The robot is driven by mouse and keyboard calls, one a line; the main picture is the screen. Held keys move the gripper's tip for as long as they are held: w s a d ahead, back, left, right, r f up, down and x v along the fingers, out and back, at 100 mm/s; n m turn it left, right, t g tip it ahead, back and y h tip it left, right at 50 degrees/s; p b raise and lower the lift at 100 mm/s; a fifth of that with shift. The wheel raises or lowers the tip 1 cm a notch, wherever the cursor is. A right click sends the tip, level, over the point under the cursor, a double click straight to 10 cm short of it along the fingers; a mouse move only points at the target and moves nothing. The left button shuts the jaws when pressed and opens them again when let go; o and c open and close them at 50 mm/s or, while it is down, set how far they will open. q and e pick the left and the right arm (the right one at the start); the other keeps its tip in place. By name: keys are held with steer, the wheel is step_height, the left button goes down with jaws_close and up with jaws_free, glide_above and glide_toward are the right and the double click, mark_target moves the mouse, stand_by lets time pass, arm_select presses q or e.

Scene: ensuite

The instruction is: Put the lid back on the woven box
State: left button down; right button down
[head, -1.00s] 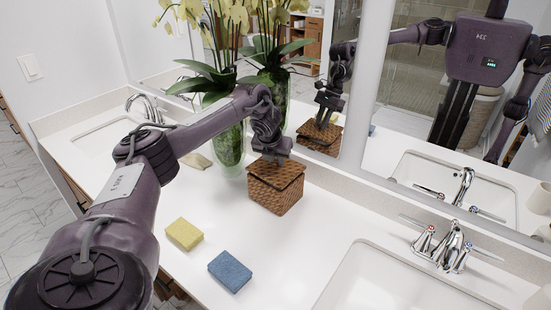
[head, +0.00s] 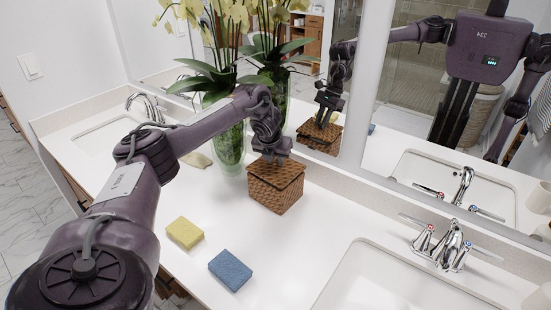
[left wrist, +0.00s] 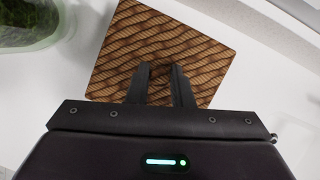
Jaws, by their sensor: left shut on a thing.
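The brown woven box (head: 275,194) stands on the white counter in front of the mirror. Its woven lid (head: 288,173) sits on top, covering the opening; whether it is fully seated I cannot tell. My left gripper (head: 270,159) is directly above the lid, pointing down, with its fingers shut on the lid. In the left wrist view the lid (left wrist: 165,45) fills the upper middle, and the gripper's two fingertips (left wrist: 162,70) are close together over it. What they grip is hidden between them. My right gripper is not directly in view.
A glass vase with yellow orchids (head: 230,140) stands close behind the box on the left. A yellow sponge (head: 185,233) and a blue sponge (head: 230,270) lie in front. A sink (head: 375,280) and faucet (head: 445,245) are at right. The mirror is close behind.

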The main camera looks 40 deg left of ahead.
arm_select(q)
steer(key=shift+f, duration=0.55)
stand_by(0.9)
steer(key=c, duration=0.7)
jaws_free()
steer(key=shift+r, duration=0.1)
steer(key=shift+r+p, duration=3.15)
steer(key=shift+r, duration=0.35)
steer(key=shift+c, duration=0.6)
